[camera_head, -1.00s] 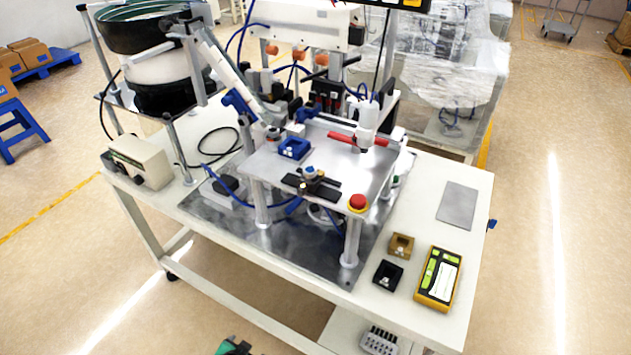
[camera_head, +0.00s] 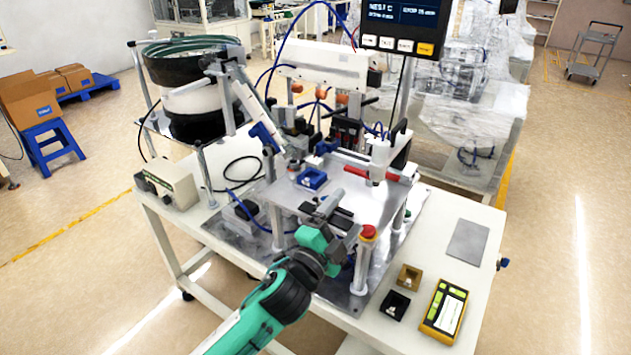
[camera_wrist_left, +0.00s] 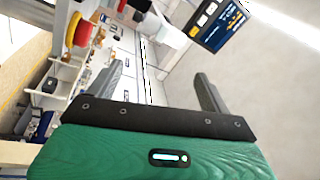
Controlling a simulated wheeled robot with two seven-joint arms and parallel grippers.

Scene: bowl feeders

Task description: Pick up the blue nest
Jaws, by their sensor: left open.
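The blue nest (camera_head: 311,179) is a small square block with a recess, sitting on the raised metal plate (camera_head: 365,187) of the machine in the head view. My left gripper (camera_head: 330,203) reaches in from the bottom left, its green body in front of the plate's near edge. Its fingertips are in front of and to the right of the blue nest in the picture, apart from it. In the left wrist view the two grey fingers (camera_wrist_left: 160,78) are spread with nothing between them. I cannot make out the blue nest there. My right gripper is not in view.
The red emergency button (camera_head: 368,232) stands at the plate's near right corner, close to my left arm. A brown nest (camera_head: 409,277), a black nest (camera_head: 395,305) and a yellow device (camera_head: 444,310) lie on the white table. The bowl feeder (camera_head: 195,90) stands at the back left.

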